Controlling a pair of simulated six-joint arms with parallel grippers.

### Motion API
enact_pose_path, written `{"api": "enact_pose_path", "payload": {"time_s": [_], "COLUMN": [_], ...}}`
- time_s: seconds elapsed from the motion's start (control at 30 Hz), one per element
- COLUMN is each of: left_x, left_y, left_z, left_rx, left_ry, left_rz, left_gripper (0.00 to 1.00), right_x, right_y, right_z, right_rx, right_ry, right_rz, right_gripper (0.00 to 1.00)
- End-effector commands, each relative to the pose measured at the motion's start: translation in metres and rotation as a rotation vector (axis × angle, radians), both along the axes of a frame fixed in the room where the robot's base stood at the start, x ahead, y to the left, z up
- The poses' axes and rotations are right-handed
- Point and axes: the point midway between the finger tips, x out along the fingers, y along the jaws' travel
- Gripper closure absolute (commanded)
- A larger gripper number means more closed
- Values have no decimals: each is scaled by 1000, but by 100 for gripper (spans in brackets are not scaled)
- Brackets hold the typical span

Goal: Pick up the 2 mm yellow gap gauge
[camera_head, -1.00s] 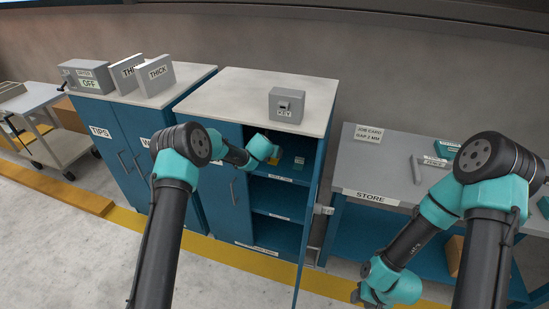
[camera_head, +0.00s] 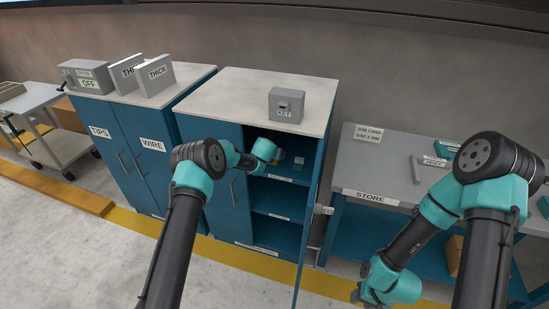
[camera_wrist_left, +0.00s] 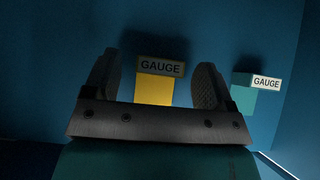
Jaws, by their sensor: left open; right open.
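The yellow gauge (camera_wrist_left: 154,89), with a grey "GAUGE" label, is in the left wrist view. It lies between the two fingers of my open left gripper (camera_wrist_left: 154,76), with visible space on both sides. Its lower part is hidden behind the gripper body. A teal gauge (camera_wrist_left: 243,97) with the same label is to the right, outside the fingers. In the head view my left arm reaches into the open cabinet's upper shelf, and the teal gauge (camera_head: 299,161) shows beside it. My right gripper (camera_head: 372,297) is low at the front, away from the cabinet, open.
The cabinet (camera_head: 262,92) has shelf edges and side walls close around my left gripper. The store bench (camera_head: 390,172) at the right carries a job card (camera_head: 368,133) reading "GAP 2 MM" and several small items.

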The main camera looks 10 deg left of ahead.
Motion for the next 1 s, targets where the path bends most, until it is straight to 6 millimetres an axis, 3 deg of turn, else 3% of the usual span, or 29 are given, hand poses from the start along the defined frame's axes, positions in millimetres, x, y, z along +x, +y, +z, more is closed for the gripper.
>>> {"api": "enact_pose_path", "payload": {"time_s": [0.57, 1.0], "left_x": [2, 2], "left_y": [0, 0], "left_z": [-2, -2], "left_rx": [0, 0], "left_ry": [0, 0], "left_rz": [0, 0], "left_gripper": [22, 64], "right_x": [0, 0], "right_y": [0, 0], "right_z": [0, 0], "right_rx": [0, 0], "right_ry": [0, 0], "right_rz": [0, 0], "right_gripper": [57, 57]}}
